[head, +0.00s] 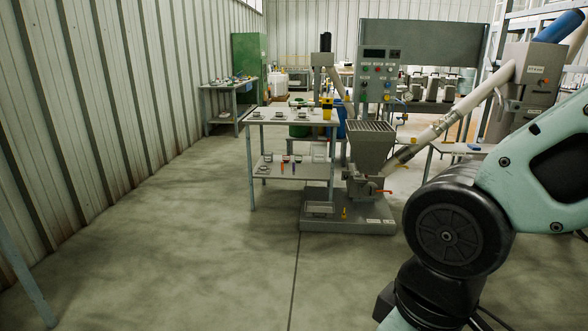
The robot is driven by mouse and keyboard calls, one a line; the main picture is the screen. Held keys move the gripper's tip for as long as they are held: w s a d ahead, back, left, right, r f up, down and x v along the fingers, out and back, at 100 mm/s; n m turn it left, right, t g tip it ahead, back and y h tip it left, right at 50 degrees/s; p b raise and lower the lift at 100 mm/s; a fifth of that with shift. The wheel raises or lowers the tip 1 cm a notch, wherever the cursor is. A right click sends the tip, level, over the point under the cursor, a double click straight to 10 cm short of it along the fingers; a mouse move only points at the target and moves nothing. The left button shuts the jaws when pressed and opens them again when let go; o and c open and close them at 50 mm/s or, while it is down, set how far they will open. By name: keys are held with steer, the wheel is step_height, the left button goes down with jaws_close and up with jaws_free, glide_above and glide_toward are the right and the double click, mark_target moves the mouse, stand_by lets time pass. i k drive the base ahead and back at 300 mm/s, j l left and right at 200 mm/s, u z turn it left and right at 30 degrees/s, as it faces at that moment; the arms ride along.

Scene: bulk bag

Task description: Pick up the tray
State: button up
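A small grey metal box shape (320,209), which may be the tray, sits on the low base plate (345,227) of the hopper machine, at the front left of that base. It is too small to be sure what it is. My arm shows large at the right edge, but its gripper is out of the picture. I see nothing held.
A grey hopper (371,150) with a grated top stands on the base, with a sloping pipe (440,122) joining from the right. A two-level metal table (290,120) stands just left of it with small items. The concrete floor (200,250) in front is clear.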

mark_target(315, 208)
steer(key=i+l+z, duration=0.3)
steer(key=i, duration=0.65)
steer(key=i+z, duration=0.3)
steer(key=i, duration=2.75)
steer(key=i+l+u, duration=0.2)
steer(key=i, duration=0.4)
steer(key=i+u, duration=0.2)
steer(key=i, duration=0.4)
